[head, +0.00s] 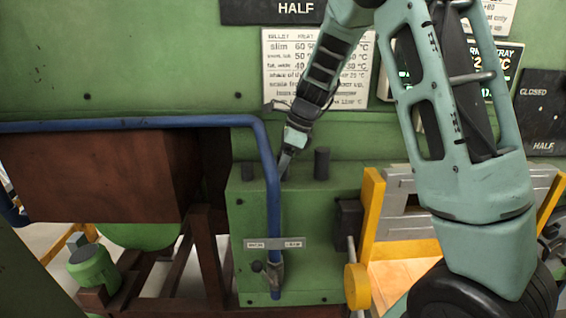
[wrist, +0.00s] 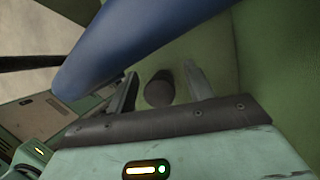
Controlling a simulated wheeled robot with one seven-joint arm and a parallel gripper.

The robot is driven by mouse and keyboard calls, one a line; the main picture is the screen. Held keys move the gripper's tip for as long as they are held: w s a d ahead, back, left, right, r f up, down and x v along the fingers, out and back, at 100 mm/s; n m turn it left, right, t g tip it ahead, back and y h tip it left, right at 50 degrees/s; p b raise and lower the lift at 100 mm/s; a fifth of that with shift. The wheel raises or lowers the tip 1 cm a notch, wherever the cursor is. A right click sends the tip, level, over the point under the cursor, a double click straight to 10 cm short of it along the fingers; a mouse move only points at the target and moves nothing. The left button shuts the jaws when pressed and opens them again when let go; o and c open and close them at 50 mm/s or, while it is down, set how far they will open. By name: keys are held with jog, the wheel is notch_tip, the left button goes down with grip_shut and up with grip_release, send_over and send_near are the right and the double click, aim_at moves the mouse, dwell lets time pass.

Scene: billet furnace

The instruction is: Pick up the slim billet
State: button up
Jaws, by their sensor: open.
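My gripper (head: 286,166) points down over the green box, close behind the blue pipe. In the wrist view its two fingers (wrist: 161,72) are apart, with a dark round billet-like piece (wrist: 158,89) showing in the gap between and beyond them. I cannot tell whether they touch it. I cannot tell which of these is the slim billet; the pipe and gripper hide part of the box top.
The blue pipe (head: 271,190) bends down in front of the green box (head: 315,230) and crosses the wrist view closely (wrist: 130,45). A green wall rises behind. A rusty brown block (head: 95,175) is at left; a yellow frame (head: 372,225) is at right.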

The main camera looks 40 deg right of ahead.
jog(key=shift+f, duration=0.25)
grip_shut()
jog(key=shift+w+r, duration=0.1)
